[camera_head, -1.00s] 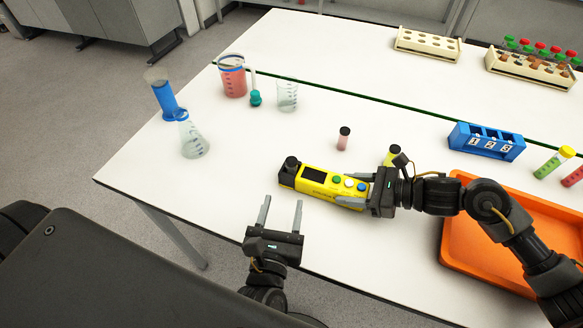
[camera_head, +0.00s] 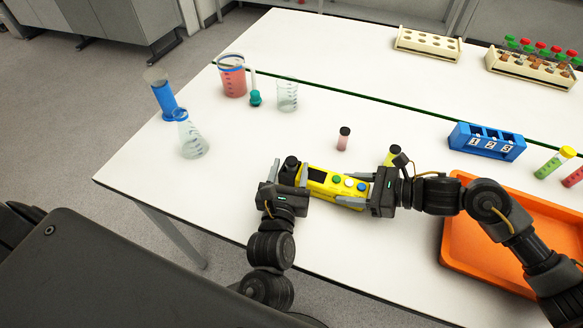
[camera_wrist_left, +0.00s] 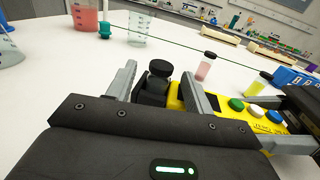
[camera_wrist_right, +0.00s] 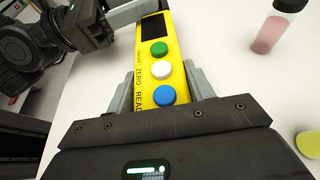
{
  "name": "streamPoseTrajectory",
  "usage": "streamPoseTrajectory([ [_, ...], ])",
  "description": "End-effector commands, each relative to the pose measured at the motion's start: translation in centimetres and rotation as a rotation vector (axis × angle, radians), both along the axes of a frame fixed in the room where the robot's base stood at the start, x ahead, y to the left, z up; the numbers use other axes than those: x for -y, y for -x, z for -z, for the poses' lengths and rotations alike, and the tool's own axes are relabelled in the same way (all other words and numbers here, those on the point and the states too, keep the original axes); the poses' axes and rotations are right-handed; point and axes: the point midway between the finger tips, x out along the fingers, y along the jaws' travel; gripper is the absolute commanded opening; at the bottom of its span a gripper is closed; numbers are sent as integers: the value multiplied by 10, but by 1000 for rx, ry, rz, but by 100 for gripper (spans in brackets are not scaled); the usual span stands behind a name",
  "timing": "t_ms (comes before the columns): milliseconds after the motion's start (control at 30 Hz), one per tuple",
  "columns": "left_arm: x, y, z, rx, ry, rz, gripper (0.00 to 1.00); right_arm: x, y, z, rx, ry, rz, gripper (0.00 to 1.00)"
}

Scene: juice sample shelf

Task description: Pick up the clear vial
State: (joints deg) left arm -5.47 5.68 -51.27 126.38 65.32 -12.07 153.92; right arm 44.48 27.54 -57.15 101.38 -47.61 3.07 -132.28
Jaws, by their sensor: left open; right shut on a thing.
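My right gripper (camera_wrist_right: 160,80) is shut on the meter's button end. A pink vial (camera_head: 343,142) with a black cap stands behind the meter. A yellow-green vial (camera_head: 390,158) stands behind my right gripper, partly hidden.
A blue numbered rack (camera_head: 487,142) and an orange tray (camera_head: 455,225) are to the right. A flask (camera_head: 194,145), a blue-based cylinder (camera_head: 165,97), a red beaker (camera_head: 232,80) and a clear beaker (camera_head: 288,97) stand at the left. The table's middle is mostly bare.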

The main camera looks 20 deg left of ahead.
Motion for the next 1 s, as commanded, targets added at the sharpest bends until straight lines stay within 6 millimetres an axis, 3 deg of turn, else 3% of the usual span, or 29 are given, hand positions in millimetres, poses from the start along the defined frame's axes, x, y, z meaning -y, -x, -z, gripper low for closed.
streamPoseTrajectory([
  [200,0,0,0,-1,0,0,51,0,0,0,0,-1,0,19],
  [567,0,0,0,0,1,0,4,0,0,0,0,-1,0,19],
  [833,0,0,-4,1,4,0,4,0,0,0,0,-1,0,19],
  [1000,0,0,-29,3,10,-1,4,0,0,0,0,-1,0,19],
])
